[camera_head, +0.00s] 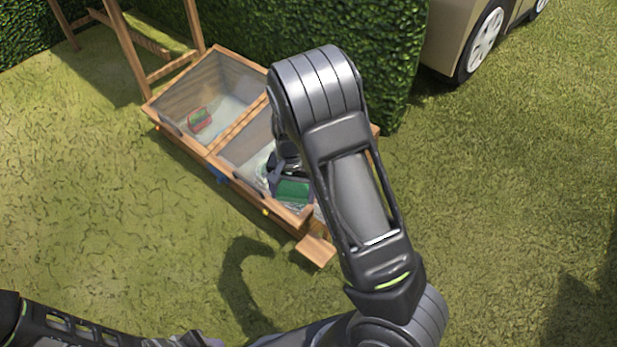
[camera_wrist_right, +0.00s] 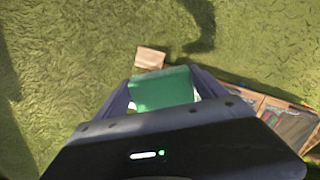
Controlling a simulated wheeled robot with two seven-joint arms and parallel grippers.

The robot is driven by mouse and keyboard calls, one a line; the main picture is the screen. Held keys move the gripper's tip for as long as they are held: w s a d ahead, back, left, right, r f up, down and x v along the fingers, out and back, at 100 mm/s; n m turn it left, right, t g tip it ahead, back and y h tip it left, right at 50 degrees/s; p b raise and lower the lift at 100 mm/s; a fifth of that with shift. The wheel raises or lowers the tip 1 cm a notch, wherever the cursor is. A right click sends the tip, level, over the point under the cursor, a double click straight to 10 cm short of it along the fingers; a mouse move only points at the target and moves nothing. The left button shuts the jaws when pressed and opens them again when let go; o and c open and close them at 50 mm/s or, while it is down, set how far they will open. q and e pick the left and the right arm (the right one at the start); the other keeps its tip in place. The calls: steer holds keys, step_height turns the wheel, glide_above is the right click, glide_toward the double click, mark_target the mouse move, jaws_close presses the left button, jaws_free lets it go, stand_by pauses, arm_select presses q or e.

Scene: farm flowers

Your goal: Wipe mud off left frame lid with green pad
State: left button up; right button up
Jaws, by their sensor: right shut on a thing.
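The wooden cold frame has two glazed lids side by side. The left frame lid (camera_head: 212,82) is a grey, see-through pane in a wooden border, with a pale area toward its lower part. No mud can be clearly told on it. My right gripper (camera_head: 291,188) is shut on the green pad (camera_head: 294,191), over the near right part of the frame, away from the left lid. In the right wrist view the green pad (camera_wrist_right: 163,89) sits between the two fingers, with pale edges below it. My left gripper is not visible; only part of the left arm shows.
The right lid (camera_head: 238,150) is partly hidden by my right arm. A red and green item (camera_head: 200,119) shows at the left pane. A hedge (camera_head: 350,40) and vehicle (camera_head: 455,40) stand behind; grass (camera_head: 510,200) is open.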

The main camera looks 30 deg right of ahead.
arm_select(q)
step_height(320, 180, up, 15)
steer(key=p, duration=1.1)
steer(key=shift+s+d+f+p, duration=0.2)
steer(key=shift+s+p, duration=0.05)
steer(key=shift+p, duration=0.05)
arm_select(e)
steer(key=a+r+n, duration=0.4)
steer(key=r, duration=0.3)
steer(key=a+r+n, duration=0.4)
steer(key=a+r, duration=0.1)
steer(key=r, duration=0.3)
steer(key=shift+s+a+r+n, duration=0.3)
steer(key=shift+n, duration=0.1)
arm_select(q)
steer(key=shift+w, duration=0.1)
arm_select(e)
steer(key=shift+w, duration=0.1)
